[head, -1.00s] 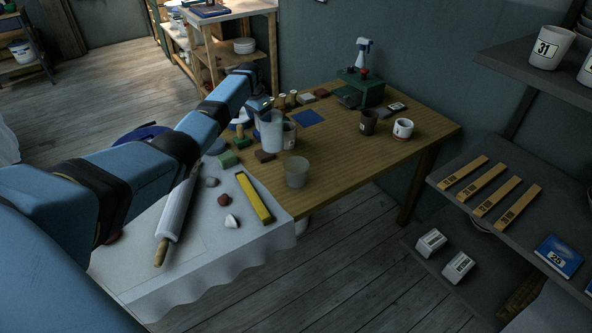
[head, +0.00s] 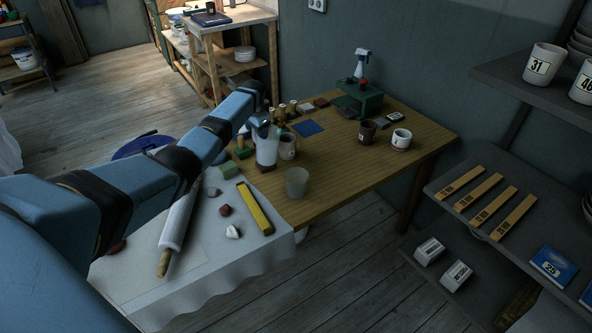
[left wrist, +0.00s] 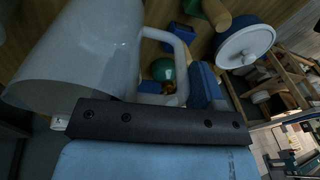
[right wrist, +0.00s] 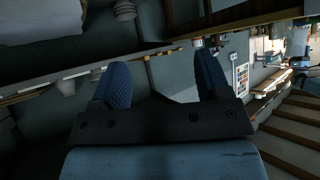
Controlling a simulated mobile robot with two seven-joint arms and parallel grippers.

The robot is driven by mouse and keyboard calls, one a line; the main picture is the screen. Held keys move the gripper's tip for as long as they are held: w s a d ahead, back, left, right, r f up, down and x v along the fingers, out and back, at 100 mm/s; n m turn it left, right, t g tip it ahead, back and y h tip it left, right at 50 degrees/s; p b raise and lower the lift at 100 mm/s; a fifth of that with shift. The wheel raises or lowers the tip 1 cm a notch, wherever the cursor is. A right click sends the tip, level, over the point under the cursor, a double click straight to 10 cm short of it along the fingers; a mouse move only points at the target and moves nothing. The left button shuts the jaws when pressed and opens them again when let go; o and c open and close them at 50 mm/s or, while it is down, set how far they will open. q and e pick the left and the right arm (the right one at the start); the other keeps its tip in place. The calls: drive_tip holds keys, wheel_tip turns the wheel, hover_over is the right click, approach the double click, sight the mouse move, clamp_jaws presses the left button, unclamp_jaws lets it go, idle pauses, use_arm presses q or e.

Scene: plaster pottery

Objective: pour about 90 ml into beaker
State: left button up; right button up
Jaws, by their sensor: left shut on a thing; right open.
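The beaker (head: 297,183) is a clear, tapered cup standing upright near the front edge of the wooden table. A translucent whitish jug (head: 266,152) is up and left of it in the head view, looking close to upright and apart from the beaker. My left gripper (head: 262,121) is shut on the jug; the jug (left wrist: 80,55) and its handle (left wrist: 172,38) fill much of the left wrist view. The liquid level in either vessel cannot be made out. My right gripper (right wrist: 157,85) is open and empty, away from the table.
A mug (head: 288,148) stands right behind the jug. A brown cup (head: 366,132), white cup (head: 401,139) and green box (head: 359,99) stand farther back. Table right of the beaker is clear.

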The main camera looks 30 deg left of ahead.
use_arm(q)
drive_tip(key=shift+s+d+f+t+y, duration=0.1)
drive_tip(key=shift+s+d+t+y, duration=0.05)
drive_tip(key=shift+d+y, duration=0.35)
drive_tip(key=shift+s+d+t+y, duration=0.15)
drive_tip(key=shift+d+y, duration=0.2)
drive_tip(key=shift+y, duration=0.25)
drive_tip(key=d+y, duration=0.1)
wheel_tip(320, 180, up, 3)
drive_tip(key=t+y+b, duration=0.2)
drive_tip(key=y+b, duration=0.5)
drive_tip(key=b, duration=0.3)
hover_over(273, 151)
drive_tip(key=shift+w+a+m, duration=0.25)
drive_tip(key=shift+m, duration=0.05)
use_arm(e)
drive_tip(key=f, duration=0.5)
drive_tip(key=shift+w+a+f, duration=0.1)
drive_tip(key=shift+a+f, duration=0.05)
drive_tip(key=shift+a, duration=0.2)
use_arm(q)
drive_tip(key=shift+d+r, duration=0.15)
drive_tip(key=shift+r, duration=0.15)
use_arm(e)
drive_tip(key=shift+w, duration=0.2)
